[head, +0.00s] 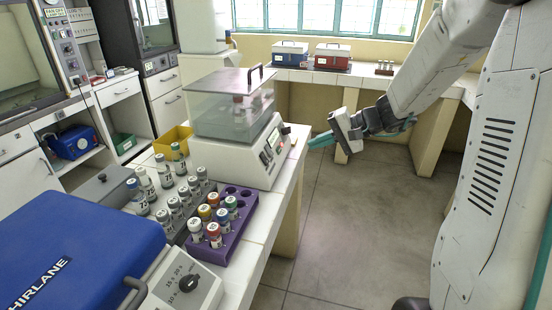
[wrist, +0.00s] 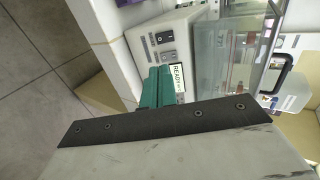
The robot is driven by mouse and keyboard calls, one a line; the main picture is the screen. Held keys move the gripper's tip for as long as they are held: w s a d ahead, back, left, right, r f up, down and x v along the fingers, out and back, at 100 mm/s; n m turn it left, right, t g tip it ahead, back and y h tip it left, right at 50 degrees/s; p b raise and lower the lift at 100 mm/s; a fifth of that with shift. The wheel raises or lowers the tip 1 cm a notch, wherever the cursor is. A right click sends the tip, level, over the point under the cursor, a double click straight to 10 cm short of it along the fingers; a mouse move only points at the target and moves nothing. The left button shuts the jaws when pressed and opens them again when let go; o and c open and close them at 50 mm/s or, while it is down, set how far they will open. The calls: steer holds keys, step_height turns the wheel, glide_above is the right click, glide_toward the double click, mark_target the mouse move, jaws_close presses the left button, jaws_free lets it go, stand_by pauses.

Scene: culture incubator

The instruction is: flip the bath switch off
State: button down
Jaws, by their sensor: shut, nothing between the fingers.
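The bath (head: 228,157) is a white box with a clear lid on the white-tiled bench at the left. Its front panel faces right and carries small dark controls (head: 266,156). I cannot tell which way the switch is set. My gripper (head: 322,140) has teal fingers, shut and empty, pointing left toward the panel with a gap between. In the wrist view the fingers (wrist: 157,88) partly cover the panel's lower area.
A purple rack (head: 236,232) and a grey rack of capped vials stand in front of the bath. A blue-lidded machine (head: 80,245) is nearer. A yellow bin (head: 172,141) sits behind the vials. The grey floor (head: 345,225) right of the bench is clear.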

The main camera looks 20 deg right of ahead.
mark_target(267, 161)
steer(key=shift+a, duration=0.1)
steer(key=x, duration=1.4)
